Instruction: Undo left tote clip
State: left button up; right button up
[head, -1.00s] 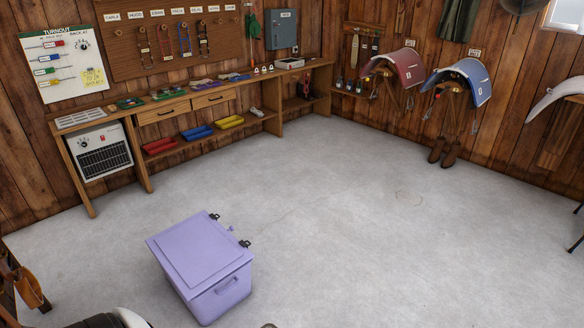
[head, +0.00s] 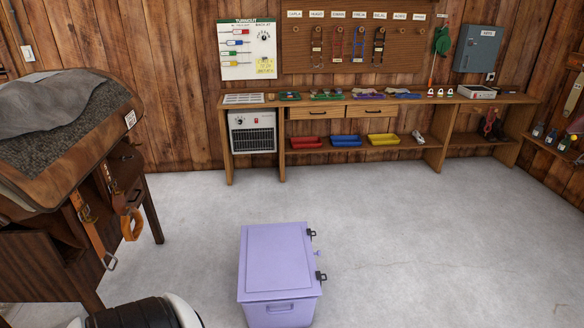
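A lilac tote (head: 279,270) with a flat lid stands shut on the floor at the bottom middle of the head view. Two dark clips are on its right side: a far clip (head: 311,232) and a near clip (head: 321,276). A small lilac knob (head: 318,253) sits between them. A handle (head: 280,309) is on the tote's near face. Whether each clip is fastened is too small to tell. Neither of my grippers is in view.
A wooden workbench (head: 400,101) with a heater (head: 253,133) and coloured trays (head: 346,141) runs along the back wall. A wooden stand (head: 60,240) with hanging straps (head: 131,224) is at the left. The grey floor right of the tote is clear.

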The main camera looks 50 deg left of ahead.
aim_at(319, 275)
jog(key=i+l+u, duration=0.25)
jog(key=u, duration=0.2)
jog(key=i+l+u, duration=0.2)
jog(key=l+u, duration=0.25)
jog(key=i+l+u, duration=0.15)
jog(key=l+u, duration=0.15)
jog(key=u, duration=0.15)
jog(key=i+l+u, duration=0.1)
jog(key=l+u, duration=0.95)
jog(key=l, duration=0.25)
jog(key=i+z, duration=0.2)
jog(key=i, duration=0.65)
jog(key=i+j+z, duration=0.2)
jog(key=i, duration=0.6)
